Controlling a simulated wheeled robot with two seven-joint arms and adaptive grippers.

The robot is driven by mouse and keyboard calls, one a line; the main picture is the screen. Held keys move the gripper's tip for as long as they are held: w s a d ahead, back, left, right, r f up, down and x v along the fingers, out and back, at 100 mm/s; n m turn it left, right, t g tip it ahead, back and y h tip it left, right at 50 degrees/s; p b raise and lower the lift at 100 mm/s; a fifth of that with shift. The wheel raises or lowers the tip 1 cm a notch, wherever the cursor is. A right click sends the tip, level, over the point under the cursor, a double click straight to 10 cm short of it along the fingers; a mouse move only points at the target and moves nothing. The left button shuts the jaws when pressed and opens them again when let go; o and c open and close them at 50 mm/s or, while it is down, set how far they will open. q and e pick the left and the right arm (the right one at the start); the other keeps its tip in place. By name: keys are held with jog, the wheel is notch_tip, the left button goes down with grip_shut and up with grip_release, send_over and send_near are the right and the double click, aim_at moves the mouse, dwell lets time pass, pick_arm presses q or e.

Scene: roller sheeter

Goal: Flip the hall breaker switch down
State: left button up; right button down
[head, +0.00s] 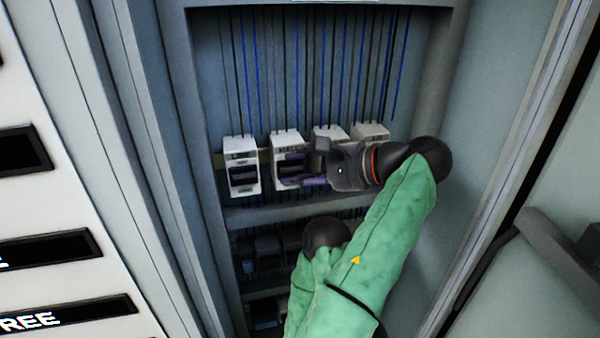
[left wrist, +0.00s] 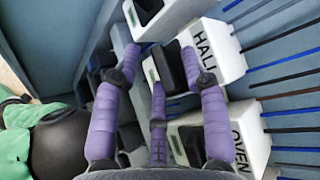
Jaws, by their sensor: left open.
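The hall breaker (head: 288,143) is a white block with a black switch, second from the left in the upper row. Its HALL label also shows in the left wrist view (left wrist: 225,68). My left gripper (head: 284,170) reaches in from the right with open purple fingers in front of this breaker, partly covering it. In the left wrist view the open fingers (left wrist: 160,68) are spread around the black hall switch (left wrist: 170,70), with the third finger just below it. I cannot tell whether they touch it. My right gripper is not in view.
A similar white breaker (head: 241,163) stands to the left. The oven breaker (left wrist: 246,135) and another stand to the right, partly behind my gripper. Wires (head: 300,70) run above. A lower row of dark breakers (head: 267,245) sits below a grey rail (head: 265,212). Cabinet walls enclose both sides.

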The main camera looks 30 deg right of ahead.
pick_arm(q)
jog(key=shift+c, duration=0.3)
grip_shut()
